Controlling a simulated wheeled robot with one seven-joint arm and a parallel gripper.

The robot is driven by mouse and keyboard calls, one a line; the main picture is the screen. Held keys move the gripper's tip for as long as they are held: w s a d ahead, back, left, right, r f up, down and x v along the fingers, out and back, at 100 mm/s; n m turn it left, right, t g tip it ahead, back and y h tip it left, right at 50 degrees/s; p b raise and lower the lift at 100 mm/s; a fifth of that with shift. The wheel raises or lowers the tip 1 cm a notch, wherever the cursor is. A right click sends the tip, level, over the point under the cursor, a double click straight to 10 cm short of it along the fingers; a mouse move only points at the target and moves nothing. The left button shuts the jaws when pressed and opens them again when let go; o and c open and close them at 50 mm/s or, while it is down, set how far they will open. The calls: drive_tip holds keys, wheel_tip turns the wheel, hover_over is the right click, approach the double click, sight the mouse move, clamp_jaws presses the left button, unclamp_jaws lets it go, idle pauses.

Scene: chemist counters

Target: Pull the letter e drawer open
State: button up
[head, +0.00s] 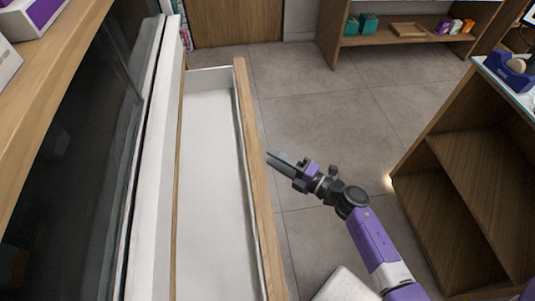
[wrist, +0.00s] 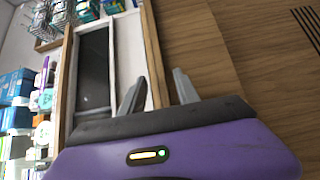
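A long drawer stands pulled out in the head view, with a white, empty-looking inside (head: 215,170) and a wooden front (head: 257,175) on its right side. No letter can be read on it, so I cannot tell whether it is the letter e drawer. My gripper (head: 272,158) is just to the right of the drawer front, pointing at it. In the wrist view my gripper (wrist: 158,92) has its two fingers apart, with nothing clearly held between them. A wooden panel fills the right of that view. I see no handle, and cannot tell whether the fingertips touch the front.
Dark glass and a wooden shelf (head: 50,75) run along the left. A wooden cabinet with open shelves (head: 460,200) stands at the right. A low shelf with small boxes (head: 400,42) is at the back. Tiled floor (head: 320,100) is clear between them.

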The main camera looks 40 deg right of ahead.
drive_tip(key=shift+s+d, duration=0.15)
drive_tip(key=shift+s, duration=0.85)
drive_tip(key=shift+s+d, duration=0.15)
drive_tip(key=shift+s, duration=0.85)
